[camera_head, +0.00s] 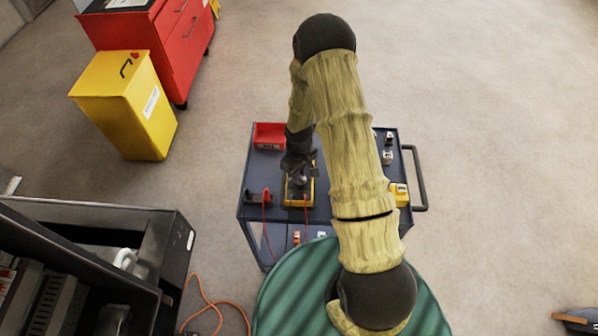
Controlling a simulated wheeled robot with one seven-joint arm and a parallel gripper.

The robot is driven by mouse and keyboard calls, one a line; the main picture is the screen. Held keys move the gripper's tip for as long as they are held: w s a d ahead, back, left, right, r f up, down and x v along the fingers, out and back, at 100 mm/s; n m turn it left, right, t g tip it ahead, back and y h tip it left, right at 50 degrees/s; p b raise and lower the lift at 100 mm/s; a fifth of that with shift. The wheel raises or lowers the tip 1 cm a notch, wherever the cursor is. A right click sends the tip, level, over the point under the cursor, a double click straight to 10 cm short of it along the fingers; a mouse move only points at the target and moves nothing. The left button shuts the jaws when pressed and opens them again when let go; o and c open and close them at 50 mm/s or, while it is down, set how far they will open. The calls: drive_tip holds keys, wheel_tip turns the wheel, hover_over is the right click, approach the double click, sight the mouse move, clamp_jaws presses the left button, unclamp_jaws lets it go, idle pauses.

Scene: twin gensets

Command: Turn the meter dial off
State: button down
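A yellow meter (308,194) lies on the dark blue cart (345,235). Its face and dial are mostly hidden under my gripper. My gripper (299,181) points down right over the meter, with my arm reaching in from the right. The fingers are small and dark, so I cannot tell whether they are open or shut, or whether they touch the dial. Red leads (266,222) run near the meter toward the cart's front edge.
A red bin (269,131) sits at the cart's back left, and a black holder (258,198) is left of the meter. A yellow item (400,194) and small parts (388,157) lie at right. A yellow bin (130,108) and red cabinet (180,50) stand back left. Open floor lies right.

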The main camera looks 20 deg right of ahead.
drive_tip(key=shift+n, duration=0.3)
drive_tip(key=n+b, duration=0.1)
drive_tip(key=n, duration=0.2)
drive_tip(key=shift+a+n, duration=0.1)
drive_tip(key=shift+n, duration=0.3)
drive_tip(key=n, duration=0.4)
drive_tip(key=shift+s+n, duration=0.1)
drive_tip(key=shift+n, duration=0.2)
idle(0.3)
drive_tip(key=c, duration=1.4)
unclamp_jaws()
drive_tip(key=shift+c, duration=0.2)
drive_tip(key=shift+r, duration=0.15)
wheel_tip(320, 180, up, 17)
drive_tip(key=b, duration=0.1)
drive_tip(key=shift+r, duration=0.1)
